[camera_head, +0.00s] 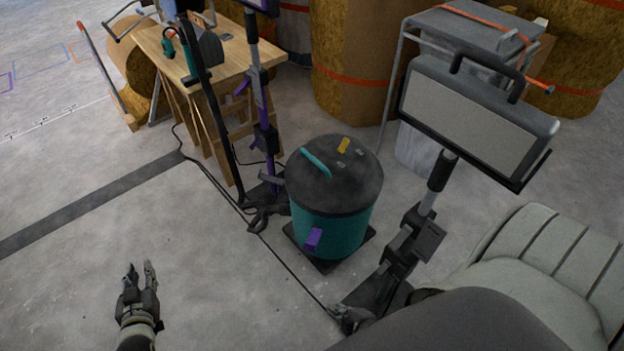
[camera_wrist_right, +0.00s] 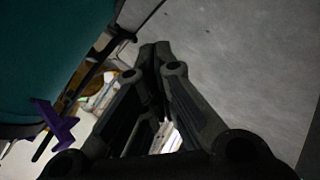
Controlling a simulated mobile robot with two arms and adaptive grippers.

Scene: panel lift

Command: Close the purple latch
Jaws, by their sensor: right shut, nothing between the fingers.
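The purple latch (camera_head: 313,238) is on the lower front side of a teal canister (camera_head: 345,232) with a dark round lid. In the right wrist view the purple latch (camera_wrist_right: 58,127) juts out at the left, beside the teal canister wall (camera_wrist_right: 45,60). My right gripper (camera_wrist_right: 155,48) is shut and empty, with its fingertips together and apart from the latch. My left gripper (camera_head: 139,270) is open and empty above bare floor at the lower left.
A work lamp (camera_head: 474,112) on a stand is right of the canister. A dark and purple stand (camera_head: 264,120) and a wooden workbench (camera_head: 215,60) are behind it. A black cable (camera_head: 285,262) crosses the floor.

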